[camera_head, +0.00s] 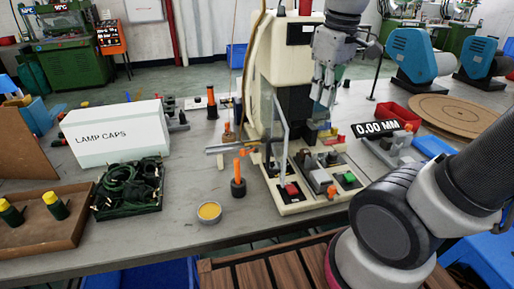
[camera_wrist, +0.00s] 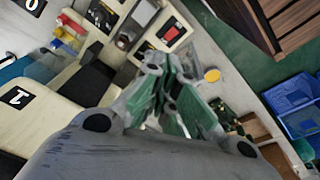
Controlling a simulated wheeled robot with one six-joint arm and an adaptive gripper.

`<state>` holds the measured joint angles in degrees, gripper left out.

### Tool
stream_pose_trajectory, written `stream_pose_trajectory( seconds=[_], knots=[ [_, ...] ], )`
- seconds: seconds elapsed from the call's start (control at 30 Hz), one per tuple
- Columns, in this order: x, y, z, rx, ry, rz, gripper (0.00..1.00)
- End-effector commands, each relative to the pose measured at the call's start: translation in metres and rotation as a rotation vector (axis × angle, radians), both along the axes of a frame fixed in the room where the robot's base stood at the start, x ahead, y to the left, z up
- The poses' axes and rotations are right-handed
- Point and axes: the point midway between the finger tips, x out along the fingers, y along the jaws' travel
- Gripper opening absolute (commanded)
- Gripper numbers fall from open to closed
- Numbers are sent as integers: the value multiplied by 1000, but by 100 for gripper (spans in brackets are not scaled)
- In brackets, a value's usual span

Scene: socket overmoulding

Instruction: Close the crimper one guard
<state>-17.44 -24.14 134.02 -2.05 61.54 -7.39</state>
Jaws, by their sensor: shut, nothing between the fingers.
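The crimper (camera_head: 289,48) is a cream machine at the middle of the table, with a dark recess in its front. A clear guard panel (camera_head: 276,130) in a thin grey frame stands upright at the left front of the crimper, angled out, so the recess is uncovered. My gripper (camera_head: 322,98) points down in front of the crimper's right side, right of the guard and apart from it. Its fingers are shut and empty. In the wrist view my gripper (camera_wrist: 153,62) is above the crimper's cream base (camera_wrist: 205,58); the guard is hard to make out there.
The crimper base carries a red button (camera_head: 292,190) and a green button (camera_head: 349,178). An orange-tipped tool (camera_head: 238,185) and a round tin (camera_head: 209,212) stand to its left. A LAMP CAPS box (camera_head: 115,138) and a cable tray (camera_head: 130,205) lie farther left. A red tray (camera_head: 399,117) is at right.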

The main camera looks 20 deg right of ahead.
Motion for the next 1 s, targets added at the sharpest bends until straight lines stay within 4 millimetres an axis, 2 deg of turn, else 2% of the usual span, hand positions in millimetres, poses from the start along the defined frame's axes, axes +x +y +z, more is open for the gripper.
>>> stream_pose_trajectory(
  seconds=[0.03, 0.1, 0.2, 0.3, 0.4, 0.5, 0.67, 0.77, 1.0],
  knots=[
    [17, 28, -4, -30, 54, 110, 0],
    [35, 67, -10, -75, 116, 257, 0],
    [51, 121, -23, -140, 194, 444, 0],
    [57, 166, -37, -195, 253, 590, 0],
    [58, 197, -48, -233, 288, 685, 0],
    [57, 211, -54, -253, 306, 730, 0],
    [55, 212, -66, -257, 312, 741, 0],
    [54, 207, -82, -258, 313, 739, 0],
    [49, 195, -132, -258, 313, 738, 0]
  ],
)
